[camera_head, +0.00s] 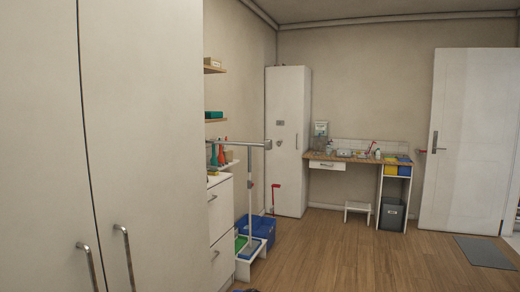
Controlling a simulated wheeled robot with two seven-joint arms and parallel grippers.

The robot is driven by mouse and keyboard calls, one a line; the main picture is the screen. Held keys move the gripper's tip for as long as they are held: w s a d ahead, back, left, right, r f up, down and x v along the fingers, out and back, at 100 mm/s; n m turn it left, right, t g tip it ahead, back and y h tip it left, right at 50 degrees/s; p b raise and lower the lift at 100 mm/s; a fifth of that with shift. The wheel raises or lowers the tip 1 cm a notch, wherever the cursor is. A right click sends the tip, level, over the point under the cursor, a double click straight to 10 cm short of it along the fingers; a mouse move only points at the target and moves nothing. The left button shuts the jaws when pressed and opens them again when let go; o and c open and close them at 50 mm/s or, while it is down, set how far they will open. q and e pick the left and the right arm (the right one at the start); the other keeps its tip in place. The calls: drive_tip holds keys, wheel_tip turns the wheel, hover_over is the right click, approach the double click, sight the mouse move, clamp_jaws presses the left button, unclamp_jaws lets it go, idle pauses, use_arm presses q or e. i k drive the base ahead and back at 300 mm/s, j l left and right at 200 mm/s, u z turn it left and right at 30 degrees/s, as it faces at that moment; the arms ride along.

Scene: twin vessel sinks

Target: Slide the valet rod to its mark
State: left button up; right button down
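A pale grey horizontal bar (238,142) sticks out at left of centre, above a white drawer unit. It ends in a small block (267,144) at its right end. A thin pale upright post (250,200) runs below it towards the floor. This bar may be the valet rod, but I cannot tell for sure. I cannot make out a mark. Neither of my grippers is in view.
A large white wardrobe (145,120) fills the left. The white drawer unit (221,220), a blue crate (262,227) and a small white stand (246,268) lie beyond it. A tall white cabinet (288,180) and a wooden counter (345,159) stand behind. Wooden floor (380,262) is clear centre right.

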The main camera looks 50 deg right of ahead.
sight(268, 145)
drive_tip(key=z, duration=1.8)
